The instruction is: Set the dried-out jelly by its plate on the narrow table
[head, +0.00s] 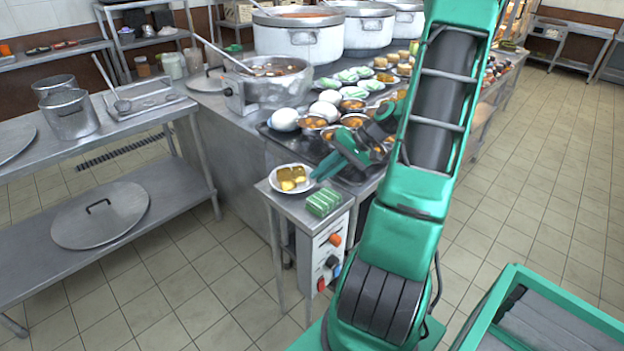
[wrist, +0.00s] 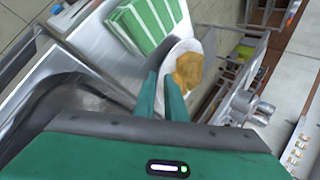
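The narrow table (head: 287,206) is a small steel stand at the end of the long counter. A white plate (head: 273,184) on it holds yellow-brown pieces (head: 292,174), which also show in the wrist view (wrist: 188,72). A green-and-white striped block (head: 323,202) lies on the same table, apart from the plate; it also shows in the wrist view (wrist: 142,22). I cannot tell which is the dried-out jelly. My gripper (head: 322,172) is at the plate's right side. Its teal fingers (wrist: 160,85) are close together over the plate's edge, and whether they grip it is unclear.
The counter behind holds a dark tray (head: 268,132) with several bowls, plates with green striped blocks (head: 347,76), and large pots (head: 298,40). Knobs (head: 334,240) sit on the narrow table's front. A steel table (head: 100,140) stands at left. The floor between is clear.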

